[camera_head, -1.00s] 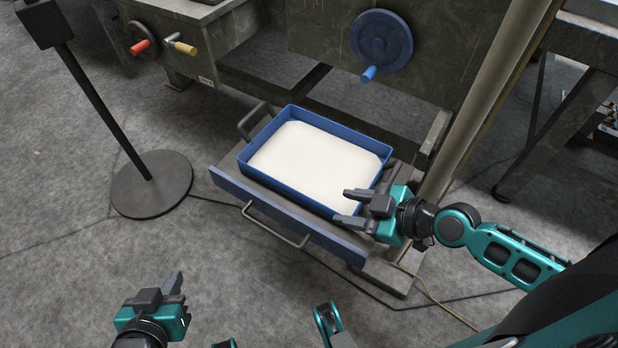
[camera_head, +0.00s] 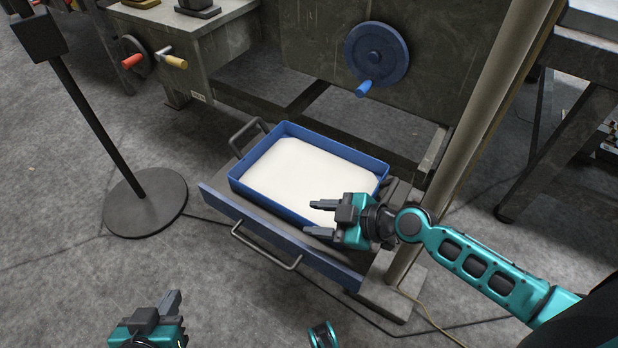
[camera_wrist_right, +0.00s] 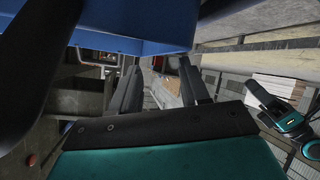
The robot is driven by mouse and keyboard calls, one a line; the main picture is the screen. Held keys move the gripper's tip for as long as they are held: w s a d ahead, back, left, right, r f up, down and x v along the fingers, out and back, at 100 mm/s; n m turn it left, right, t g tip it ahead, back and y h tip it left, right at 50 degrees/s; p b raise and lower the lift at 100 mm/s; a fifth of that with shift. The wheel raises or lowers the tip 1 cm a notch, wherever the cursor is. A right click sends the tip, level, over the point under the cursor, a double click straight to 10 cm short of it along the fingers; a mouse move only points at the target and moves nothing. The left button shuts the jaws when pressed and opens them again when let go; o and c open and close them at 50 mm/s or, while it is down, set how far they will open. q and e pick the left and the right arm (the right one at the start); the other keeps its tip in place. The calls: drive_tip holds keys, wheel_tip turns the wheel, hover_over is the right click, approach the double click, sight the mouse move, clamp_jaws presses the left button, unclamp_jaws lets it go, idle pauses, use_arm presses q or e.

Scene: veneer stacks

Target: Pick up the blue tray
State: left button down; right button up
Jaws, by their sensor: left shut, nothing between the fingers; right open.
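The blue tray (camera_head: 250,197) has a white inside and sits on a low grey platform with a blue front panel. In the right wrist view, a blue wall (camera_wrist_right: 140,22), apparently the tray's, fills the top. My right gripper (camera_head: 318,219) is open at the tray's near right corner, its fingers pointing left and overlapping the tray in the head view; I cannot tell whether they touch it. It also shows in the right wrist view (camera_wrist_right: 158,85) with nothing between its fingers. My left gripper (camera_head: 172,301) is shut and empty over the floor at the bottom left, away from the tray.
The platform's blue front panel (camera_head: 275,238) carries a grey handle (camera_head: 265,247). A grey machine with a blue handwheel (camera_head: 376,56) stands behind. A pole (camera_head: 480,120) rises at the right and a round-based stand (camera_head: 145,203) is at the left.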

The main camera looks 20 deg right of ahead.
sight(303, 218)
drive_tip(key=x, duration=0.4)
drive_tip(key=shift+w+f, duration=0.25)
drive_tip(key=shift+w, duration=0.05)
clamp_jaws()
drive_tip(key=shift+s+f, duration=0.15)
idle(0.9)
